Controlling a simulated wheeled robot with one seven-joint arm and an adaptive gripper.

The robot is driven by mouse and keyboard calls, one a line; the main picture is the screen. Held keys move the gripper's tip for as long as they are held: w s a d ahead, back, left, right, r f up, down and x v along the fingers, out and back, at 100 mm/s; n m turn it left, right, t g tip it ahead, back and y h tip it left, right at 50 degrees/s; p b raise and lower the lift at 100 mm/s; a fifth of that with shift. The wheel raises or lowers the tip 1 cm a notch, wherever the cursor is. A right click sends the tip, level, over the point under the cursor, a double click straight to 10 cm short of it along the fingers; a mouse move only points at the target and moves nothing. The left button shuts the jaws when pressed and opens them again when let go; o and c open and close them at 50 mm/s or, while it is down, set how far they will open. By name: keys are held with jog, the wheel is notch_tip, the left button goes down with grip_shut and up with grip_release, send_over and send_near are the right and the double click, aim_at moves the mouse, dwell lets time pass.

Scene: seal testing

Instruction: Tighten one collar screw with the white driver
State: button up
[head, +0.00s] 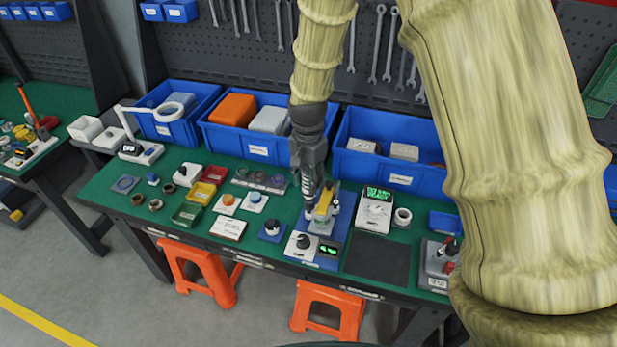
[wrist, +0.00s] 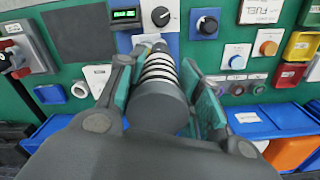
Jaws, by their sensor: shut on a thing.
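My gripper (wrist: 163,92) is shut on a driver (wrist: 163,72), a thick cylinder with white and dark bands and a grey end toward the camera. I take it for the white driver. In the head view my gripper (head: 312,183) points down over the test fixture (head: 340,222), which stands on a blue base. A yellow part (head: 323,207) of the fixture shows just under the gripper. The driver's tip and the collar screws are hidden or too small to make out, so I cannot tell whether the tip touches a screw.
A white control box (head: 302,243) with a black knob and green display stands in front of the fixture. A meter (head: 374,211) and a white ring (head: 402,217) are to its right. Blue bins (head: 398,180) line the back. A dark mat (head: 378,258) is clear.

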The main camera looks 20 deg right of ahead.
jog(key=shift+f, duration=0.45)
dwell(0.4)
jog(key=shift+f+p, duration=0.5)
jog(key=shift+p, duration=0.05)
dwell(3.9)
jog(key=shift+r, duration=0.1)
